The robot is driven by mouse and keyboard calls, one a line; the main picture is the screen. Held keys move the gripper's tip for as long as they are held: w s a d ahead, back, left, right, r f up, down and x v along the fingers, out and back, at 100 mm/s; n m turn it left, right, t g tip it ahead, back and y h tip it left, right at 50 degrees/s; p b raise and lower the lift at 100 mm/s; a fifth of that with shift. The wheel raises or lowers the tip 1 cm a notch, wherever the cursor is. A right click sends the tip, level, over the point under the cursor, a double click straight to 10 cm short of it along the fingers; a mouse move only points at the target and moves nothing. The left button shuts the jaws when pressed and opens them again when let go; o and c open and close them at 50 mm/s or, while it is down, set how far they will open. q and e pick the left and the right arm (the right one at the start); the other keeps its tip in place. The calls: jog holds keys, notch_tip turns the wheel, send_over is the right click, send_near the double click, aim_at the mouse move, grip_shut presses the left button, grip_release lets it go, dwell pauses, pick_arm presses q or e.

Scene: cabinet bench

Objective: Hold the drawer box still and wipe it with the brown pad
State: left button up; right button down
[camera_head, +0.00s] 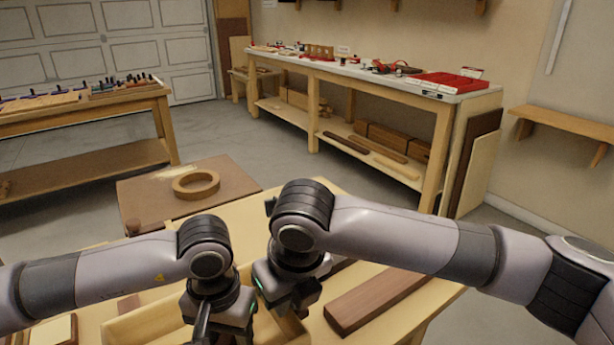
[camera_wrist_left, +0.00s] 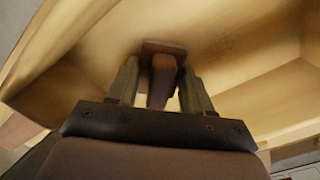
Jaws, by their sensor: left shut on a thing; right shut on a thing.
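The drawer box (camera_head: 140,325) is an open box of pale wood at the bottom of the head view, partly behind my arms. My left gripper (camera_head: 208,322) is over the box. In the left wrist view the left gripper (camera_wrist_left: 160,78) is shut on the brown pad (camera_wrist_left: 163,48), which is close to the pale wood inside the box; I cannot tell whether they touch. Faint dark specks show on the wood to the right of the pad. My right gripper (camera_head: 288,300) is at the box's right side, shut on its wall; its fingertips are mostly hidden.
A brown plank (camera_head: 375,300) lies on the bench right of the box. A wooden ring (camera_head: 196,184) lies on a brown board (camera_head: 145,205) beyond it. A long workbench (camera_head: 350,82) stands at the back right, another table (camera_head: 85,108) at the left.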

pick_arm(q)
jog(key=shift+w+d, duration=0.15)
pick_arm(e)
jog(key=shift+f, duration=0.15)
pick_arm(q)
jog(key=shift+w+a+f, duration=0.15)
jog(key=shift+w+a, duration=0.05)
jog(key=shift+a, duration=0.05)
jog(key=shift+s+a, duration=0.7)
jog(key=shift+a, duration=0.3)
jog(key=shift+s+a, duration=0.65)
jog(key=shift+a, duration=0.35)
jog(key=shift+s+a, duration=0.7)
jog(key=shift+a, duration=0.3)
jog(key=shift+w+d, duration=0.55)
jog(key=shift+d, duration=0.25)
jog(key=shift+w+d, duration=0.5)
jog(key=shift+d, duration=0.3)
pick_arm(e)
jog(key=shift+s, duration=0.1)
pick_arm(q)
jog(key=shift+w+d, duration=0.5)
jog(key=shift+d, duration=0.25)
jog(key=shift+w+d, duration=0.5)
jog(key=shift+d, duration=0.25)
